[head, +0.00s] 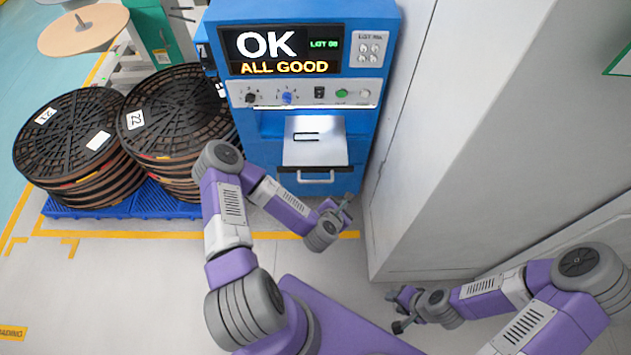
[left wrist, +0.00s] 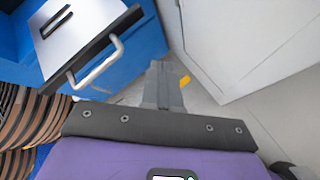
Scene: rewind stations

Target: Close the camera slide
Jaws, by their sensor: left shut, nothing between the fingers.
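The camera slide (head: 314,151) is a pale plate with a dark slot mark, at the front of the blue machine (head: 262,122). It stands out from the machine's front, with a bar handle (head: 317,179) at its near edge. In the left wrist view the slide (left wrist: 82,28) and its handle (left wrist: 100,66) are at upper left. My left gripper (head: 345,205) is just below and right of the handle, apart from it. Its fingers (left wrist: 165,85) are shut and empty. My right gripper (head: 395,310) is lower right, away from the slide; its finger gap is unclear.
The machine's screen (head: 283,50) reads OK, ALL GOOD. Stacked black reels (head: 68,135) sit on a blue pallet (head: 85,205) at left. A tall grey cabinet (head: 480,120) stands close at right of the machine.

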